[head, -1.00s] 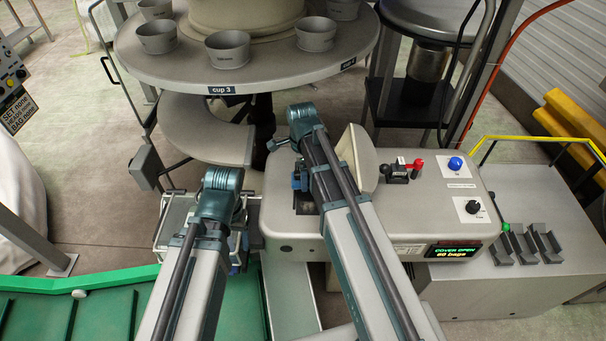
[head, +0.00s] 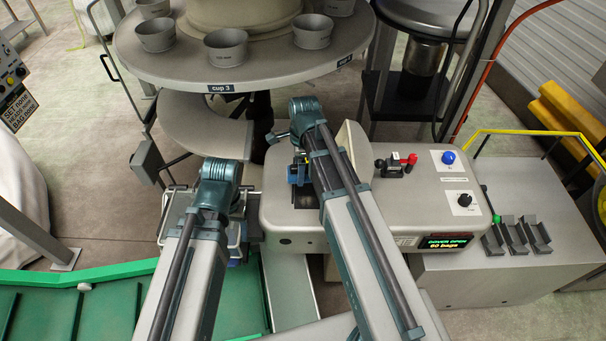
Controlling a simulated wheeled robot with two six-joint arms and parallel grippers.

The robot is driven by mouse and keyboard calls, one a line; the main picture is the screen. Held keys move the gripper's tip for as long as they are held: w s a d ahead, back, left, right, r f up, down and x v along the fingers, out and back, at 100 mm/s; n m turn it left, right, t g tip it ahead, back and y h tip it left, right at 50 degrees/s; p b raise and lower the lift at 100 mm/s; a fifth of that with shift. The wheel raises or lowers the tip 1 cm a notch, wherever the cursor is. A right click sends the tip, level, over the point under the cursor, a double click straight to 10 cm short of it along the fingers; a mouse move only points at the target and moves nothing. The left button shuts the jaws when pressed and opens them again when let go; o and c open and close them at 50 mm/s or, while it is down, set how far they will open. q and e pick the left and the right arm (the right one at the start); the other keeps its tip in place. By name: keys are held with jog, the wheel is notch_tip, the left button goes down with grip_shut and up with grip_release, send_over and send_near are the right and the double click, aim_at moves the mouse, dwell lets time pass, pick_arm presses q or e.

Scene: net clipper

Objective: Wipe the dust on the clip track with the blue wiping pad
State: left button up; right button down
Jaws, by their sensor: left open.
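The clipper machine (head: 410,215) has its beige cover flap (head: 353,148) standing up. A dark opening (head: 305,199) shows beside the flap, partly behind my right arm. A small blue piece (head: 298,173) sits at this opening; I cannot tell whether it is the wiping pad. The clip track and any dust on it cannot be made out. My left gripper (head: 238,236) is open, low beside the machine's left end, over a metal frame (head: 176,206) and mostly hidden by its own wrist. My right arm reaches over the machine; its gripper is hidden behind the arm.
A round table (head: 165,72) with several grey cups stands behind. A green conveyor (head: 60,315) lies at the lower left. The machine's screen (head: 446,241) reads "COVER OPEN". Grey holders (head: 515,234) and a yellow rail (head: 530,132) are at the right.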

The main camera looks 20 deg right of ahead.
jog(key=shift+s+a+r+y, duration=0.15)
jog(key=shift+s+a+r, duration=0.1)
jog(key=shift+s+r, duration=0.25)
jog(key=shift+s+a+r+y, duration=0.15)
jog(key=shift+s+a+r, duration=0.1)
jog(key=shift+s, duration=0.35)
jog(key=shift+w+f, duration=0.15)
jog(key=shift+f, duration=0.2)
notch_tip(320, 180, down, 5)
jog(key=b, duration=0.4)
jog(key=shift+r+b, duration=0.15)
jog(key=shift+b, duration=0.2)
pick_arm(q)
jog(key=f, duration=0.2)
jog(key=s+f, duration=0.1)
jog(key=f, duration=0.1)
jog(key=shift+a, duration=0.1)
jog(key=shift+r, duration=0.1)
pick_arm(e)
jog(key=shift+r, duration=0.1)
